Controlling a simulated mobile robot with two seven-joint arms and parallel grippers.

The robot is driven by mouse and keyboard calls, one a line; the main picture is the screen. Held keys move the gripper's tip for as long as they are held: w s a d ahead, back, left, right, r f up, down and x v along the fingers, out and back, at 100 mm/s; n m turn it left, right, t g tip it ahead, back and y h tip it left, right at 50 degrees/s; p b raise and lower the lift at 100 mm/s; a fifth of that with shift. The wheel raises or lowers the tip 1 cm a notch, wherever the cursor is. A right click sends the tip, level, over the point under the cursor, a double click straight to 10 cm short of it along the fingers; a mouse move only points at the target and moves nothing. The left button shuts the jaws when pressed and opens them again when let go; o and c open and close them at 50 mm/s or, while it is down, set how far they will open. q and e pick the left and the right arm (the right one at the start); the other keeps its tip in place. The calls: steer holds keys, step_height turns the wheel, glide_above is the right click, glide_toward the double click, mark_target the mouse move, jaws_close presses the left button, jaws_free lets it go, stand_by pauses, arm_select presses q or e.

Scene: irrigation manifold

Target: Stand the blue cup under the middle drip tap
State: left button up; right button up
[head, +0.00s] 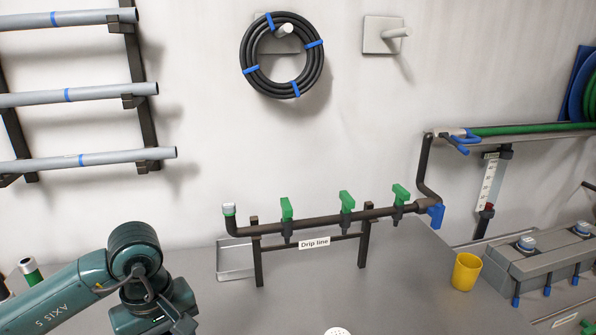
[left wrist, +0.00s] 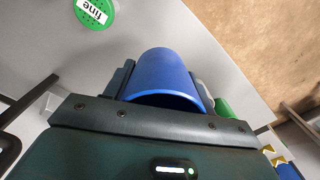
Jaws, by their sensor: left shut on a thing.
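The blue cup (left wrist: 165,72) is in the left wrist view, between the two fingers of my left gripper (left wrist: 162,90), which is shut on it. In the head view my left arm stands at the lower left; its fingers and the cup are out of that picture. The middle drip tap (head: 347,202) has a green handle and sits on the dark drip line pipe, between a left tap (head: 286,209) and a right tap (head: 400,195). No cup stands under the middle tap. My right gripper is not in view.
A yellow cup (head: 466,272) stands on the grey bench right of the drip line. The dark pipe stand with its "Drip line" label (head: 314,243) has posts either side of the middle tap. A white perforated piece (head: 338,331) shows at the bottom edge. The bench before the stand looks clear.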

arm_select(q)
steer(key=m, duration=0.4)
steer(key=shift+s+d+r, duration=0.2)
steer(key=shift+d+r, duration=0.15)
steer(key=shift+r, duration=0.05)
steer(key=m, duration=0.4)
steer(key=shift+s+d+r, duration=0.1)
steer(key=shift+d+r, duration=0.1)
steer(key=shift+r, duration=0.05)
steer(key=shift+s+f, duration=0.1)
steer(key=shift+s, duration=0.05)
